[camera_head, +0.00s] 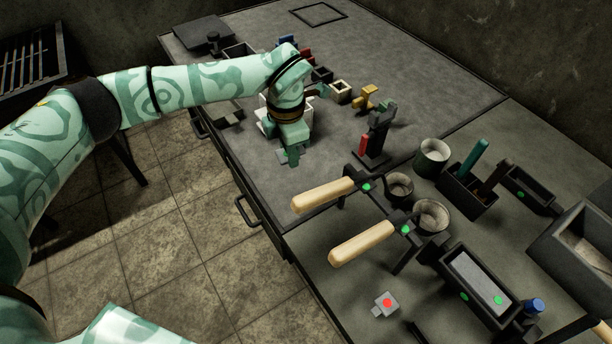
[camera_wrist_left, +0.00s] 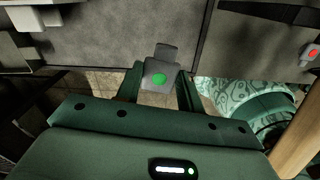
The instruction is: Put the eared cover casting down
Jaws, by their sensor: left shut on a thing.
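The eared cover casting is a small grey plate with a green dot and a tab at its far end. In the left wrist view the casting (camera_wrist_left: 158,76) sits between the fingertips of my left gripper (camera_wrist_left: 161,88). In the head view my left gripper (camera_head: 293,155) points down near the front edge of the grey worktop, shut on the casting (camera_head: 282,156), which mostly hides behind the fingers. I cannot tell whether the casting touches the worktop. My right gripper is not in view.
Bare worktop (camera_head: 310,180) lies around my left gripper. A dark stand with a red part (camera_head: 375,140) is to its right. A grey piece with a red dot (camera_head: 386,304) rests on the near bench. A white block (camera_head: 265,116) stands behind the gripper.

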